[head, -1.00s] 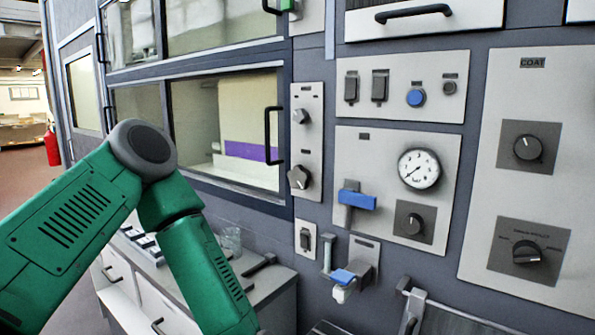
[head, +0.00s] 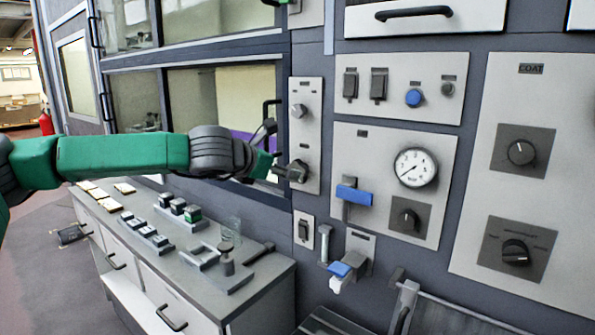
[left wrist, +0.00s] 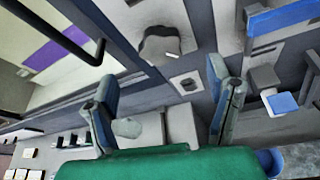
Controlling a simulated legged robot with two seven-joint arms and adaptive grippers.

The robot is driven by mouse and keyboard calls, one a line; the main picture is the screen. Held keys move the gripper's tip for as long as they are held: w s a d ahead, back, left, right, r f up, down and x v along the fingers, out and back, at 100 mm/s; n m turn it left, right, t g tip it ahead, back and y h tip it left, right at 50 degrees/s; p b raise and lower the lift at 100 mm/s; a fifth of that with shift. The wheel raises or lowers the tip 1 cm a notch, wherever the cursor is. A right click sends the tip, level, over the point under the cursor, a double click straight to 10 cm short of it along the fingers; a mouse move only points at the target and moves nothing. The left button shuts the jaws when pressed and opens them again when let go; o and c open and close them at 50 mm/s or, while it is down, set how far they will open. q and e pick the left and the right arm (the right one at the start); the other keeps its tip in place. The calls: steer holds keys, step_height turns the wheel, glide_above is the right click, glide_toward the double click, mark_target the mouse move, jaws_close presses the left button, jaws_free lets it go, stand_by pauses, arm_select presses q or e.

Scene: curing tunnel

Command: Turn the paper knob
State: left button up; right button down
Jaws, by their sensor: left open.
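No label reading "paper" is legible, so I cannot tell which knob bears that name. My left gripper (head: 280,152) is open and empty at the narrow panel beside the window. A lobed grey knob (head: 298,171) low on that panel is right by its fingertips in the head view. In the left wrist view this knob (left wrist: 160,45) lies ahead of the open fingers (left wrist: 163,100), not between them. Another grey knob (head: 299,111) is higher on the same panel. Dark knobs sit below the gauge (head: 408,217) and on the right panel (head: 521,152), (head: 515,252). My right gripper is not in view.
A dark window handle (head: 267,115) stands close beside my left gripper. A blue lever (head: 353,195) and a blue-topped tap (head: 341,269) project from the wall to the right. A counter (head: 205,285) with small blocks and a glass lies below.

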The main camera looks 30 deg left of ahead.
mark_target(298, 183)
arm_select(q)
steer(key=x, duration=0.9)
steer(key=shift+w+a+p, duration=0.1)
steer(key=shift+p, duration=0.25)
steer(key=c, duration=1.2)
